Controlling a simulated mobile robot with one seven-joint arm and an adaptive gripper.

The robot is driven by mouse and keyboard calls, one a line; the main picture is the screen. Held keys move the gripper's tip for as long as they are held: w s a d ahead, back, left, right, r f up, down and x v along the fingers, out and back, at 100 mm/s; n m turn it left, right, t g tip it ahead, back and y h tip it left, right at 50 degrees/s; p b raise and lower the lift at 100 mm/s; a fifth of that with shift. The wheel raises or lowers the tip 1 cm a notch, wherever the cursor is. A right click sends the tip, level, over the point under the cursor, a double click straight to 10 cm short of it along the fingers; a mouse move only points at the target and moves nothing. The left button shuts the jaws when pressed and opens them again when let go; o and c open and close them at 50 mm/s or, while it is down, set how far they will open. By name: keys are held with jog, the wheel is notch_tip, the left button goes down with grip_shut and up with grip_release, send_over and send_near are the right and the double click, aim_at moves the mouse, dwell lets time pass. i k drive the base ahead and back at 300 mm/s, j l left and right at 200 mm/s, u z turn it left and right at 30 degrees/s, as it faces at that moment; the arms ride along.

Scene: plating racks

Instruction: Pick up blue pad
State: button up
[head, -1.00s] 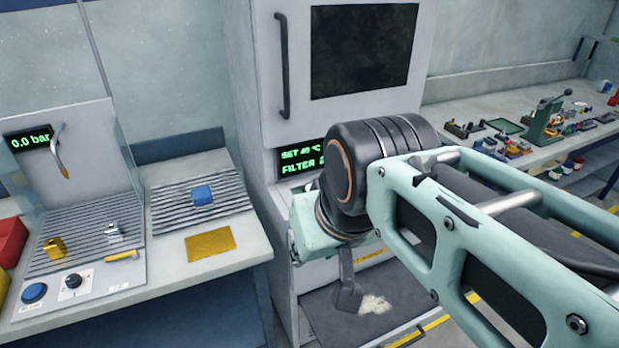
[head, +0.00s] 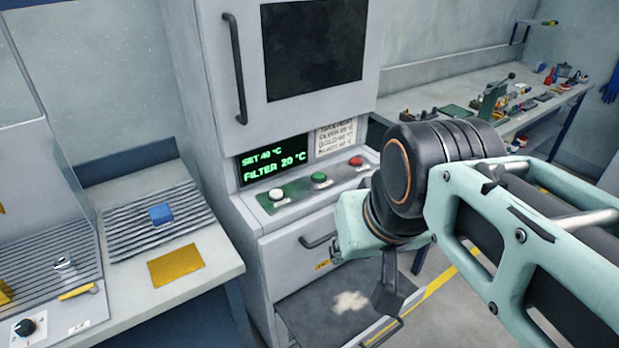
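The blue pad (head: 160,213), a small blue block, sits on the grey ribbed rack (head: 120,226) on the left bench, behind a yellow plate. My gripper (head: 390,300) shows only in part as a dark finger below my mint-green arm. It is over or in front of the open drawer at lower centre, well to the right of the blue pad and apart from it. My arm hides most of it, so I cannot tell whether it is open or shut.
A yellow plate (head: 176,264) lies near the bench's front edge. A tall grey cabinet (head: 215,130) with a handle and buttons stands right of the bench. Its drawer (head: 310,318) is pulled out, with a pale cross-shaped patch inside. A cluttered workbench (head: 455,75) stands at back right.

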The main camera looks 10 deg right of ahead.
aim_at(161, 215)
jog(key=i+j, duration=0.15)
jog(key=j, duration=0.2)
jog(key=i+j, duration=0.15)
jog(key=j, duration=0.15)
jog(key=i+j, duration=0.15)
jog(key=j, duration=0.65)
jog(key=i+j+u, duration=0.1)
jog(key=j, duration=0.4)
jog(key=i+l, duration=0.25)
jog(key=l+z, duration=0.05)
